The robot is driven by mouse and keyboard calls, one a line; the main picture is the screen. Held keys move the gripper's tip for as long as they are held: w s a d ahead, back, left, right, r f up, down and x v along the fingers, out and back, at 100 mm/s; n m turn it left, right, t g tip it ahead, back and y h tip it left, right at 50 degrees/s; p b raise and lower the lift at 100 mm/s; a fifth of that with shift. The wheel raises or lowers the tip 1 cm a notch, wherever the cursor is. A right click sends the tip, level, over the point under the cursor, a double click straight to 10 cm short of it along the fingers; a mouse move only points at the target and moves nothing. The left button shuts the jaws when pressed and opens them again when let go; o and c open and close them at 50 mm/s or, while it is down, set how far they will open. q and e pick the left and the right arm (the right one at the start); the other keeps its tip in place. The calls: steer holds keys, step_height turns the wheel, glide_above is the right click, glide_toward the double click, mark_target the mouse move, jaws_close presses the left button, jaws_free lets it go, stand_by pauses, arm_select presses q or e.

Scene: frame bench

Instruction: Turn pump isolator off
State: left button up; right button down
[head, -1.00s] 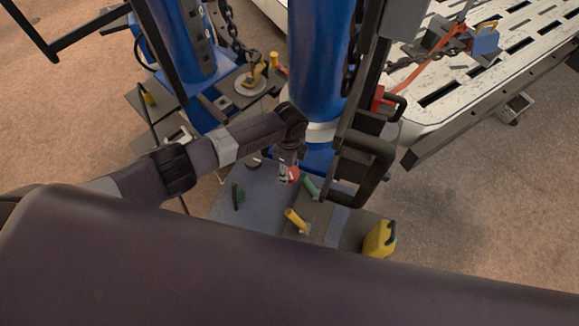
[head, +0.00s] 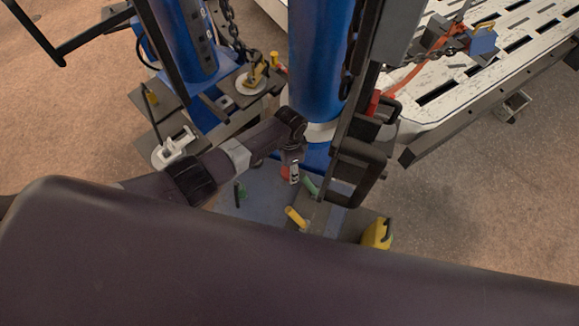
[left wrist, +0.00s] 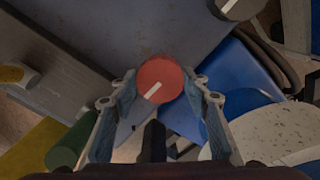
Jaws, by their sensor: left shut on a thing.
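A round red knob with a white pointer line (left wrist: 160,80), which I take as the pump isolator, sits on a blue-grey panel (left wrist: 120,30). In the left wrist view its line runs diagonally, lower left to upper right. My left gripper (left wrist: 160,95) has a finger on each side of the knob and is shut on it. In the head view the gripper (head: 294,177) reaches down to the panel (head: 258,205), with part of the red knob (head: 285,173) showing beside it. My right gripper is out of view.
A yellow handle (head: 297,217) and a green handle (head: 310,187) stand close by. A blue column (head: 316,65) and a black frame handle (head: 360,170) rise just beyond the gripper. A yellow can (head: 377,233) is at the right. Open floor lies far right.

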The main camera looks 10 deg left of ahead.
arm_select(q)
steer(key=shift+w+n, duration=0.1)
steer(key=shift+n, duration=0.3)
steer(key=o, duration=1.2)
steer(key=shift+c, duration=0.2)
